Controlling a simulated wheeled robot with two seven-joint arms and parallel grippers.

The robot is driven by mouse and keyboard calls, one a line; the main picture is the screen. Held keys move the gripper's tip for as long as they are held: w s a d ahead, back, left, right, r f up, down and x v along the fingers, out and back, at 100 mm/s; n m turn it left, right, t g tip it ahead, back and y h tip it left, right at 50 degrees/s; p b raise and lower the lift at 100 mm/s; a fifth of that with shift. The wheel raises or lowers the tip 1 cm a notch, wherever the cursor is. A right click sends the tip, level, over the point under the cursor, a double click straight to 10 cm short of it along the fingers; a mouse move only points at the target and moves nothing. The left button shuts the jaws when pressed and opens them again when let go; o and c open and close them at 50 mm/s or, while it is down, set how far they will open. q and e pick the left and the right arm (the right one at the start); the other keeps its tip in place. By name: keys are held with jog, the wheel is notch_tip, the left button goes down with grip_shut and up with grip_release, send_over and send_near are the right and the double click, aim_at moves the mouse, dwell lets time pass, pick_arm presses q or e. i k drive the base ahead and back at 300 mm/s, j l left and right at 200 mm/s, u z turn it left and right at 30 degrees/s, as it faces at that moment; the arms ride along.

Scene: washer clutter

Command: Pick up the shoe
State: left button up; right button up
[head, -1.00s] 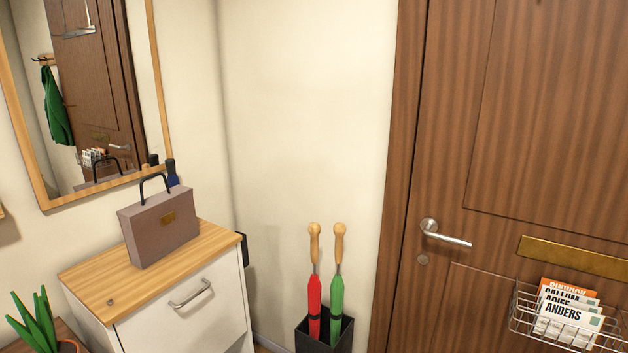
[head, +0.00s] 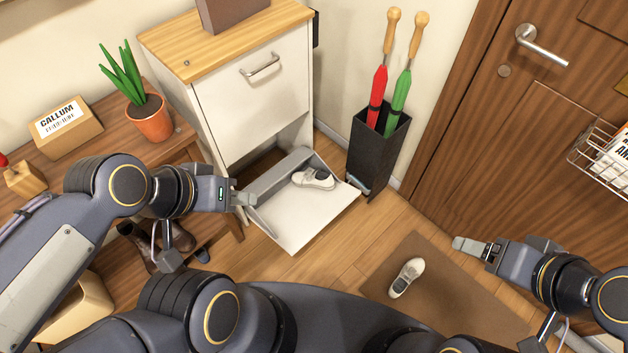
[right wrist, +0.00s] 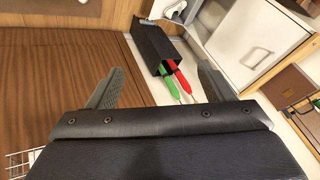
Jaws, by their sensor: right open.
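One white and grey shoe (head: 406,277) lies on the brown doormat in the head view. A similar shoe (head: 313,178) lies in the open, tipped-out compartment (head: 300,222) of the white cabinet. My left gripper (head: 243,198) is at the left edge of that compartment, apart from the shoe in it; its jaws are seen edge-on, so their opening is unclear. My right gripper (head: 500,244) is above the mat, right of the mat shoe, with its fingers apart and empty. Its spread fingers also show in the right wrist view (right wrist: 160,85).
A black umbrella stand (head: 378,150) with red and green umbrellas stands right of the white cabinet (head: 250,95). A wooden bench (head: 190,150) holds a potted plant (head: 150,118); dark footwear is below. The brown door (head: 510,150) has a wire basket (head: 598,160).

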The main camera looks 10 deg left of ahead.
aim_at(317, 179)
jog(key=i+j, duration=0.3)
jog(key=i+u, duration=0.1)
jog(key=u, duration=1.7)
